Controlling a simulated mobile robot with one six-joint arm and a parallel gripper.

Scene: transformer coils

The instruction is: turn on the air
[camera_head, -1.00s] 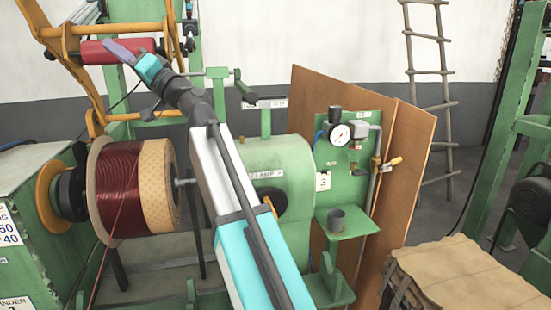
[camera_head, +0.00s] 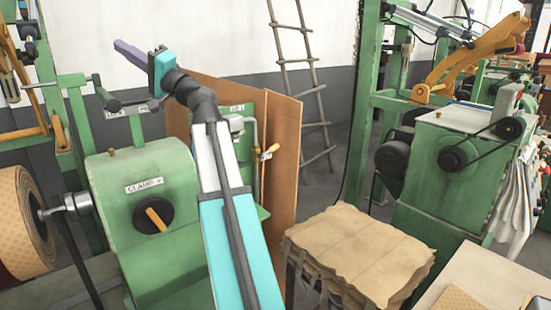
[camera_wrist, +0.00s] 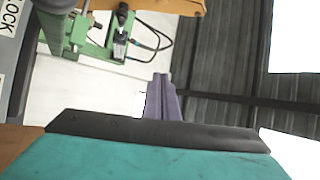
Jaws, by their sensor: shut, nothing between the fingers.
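The valve with a yellow-orange handle (camera_head: 270,151) sits on a pipe at the right edge of the green panel (camera_head: 244,112), in front of brown boards. My arm covers most of this panel, and its gauge is hidden. My gripper (camera_head: 118,44) has purple fingers and a teal body. It is raised to the upper left, apart from the valve, with its fingers shut and empty. In the wrist view the fingers (camera_wrist: 161,80) point up toward a pale wall and dark cladding, and the valve is not in that view.
A green machine (camera_head: 145,200) labelled CLAMP, with a black and orange knob (camera_head: 153,216), stands left of my arm. A coil (camera_head: 22,215) is at far left. Stacked brown sheets (camera_head: 360,255) and a green belt machine (camera_head: 440,170) are at right. A ladder (camera_head: 302,85) leans behind.

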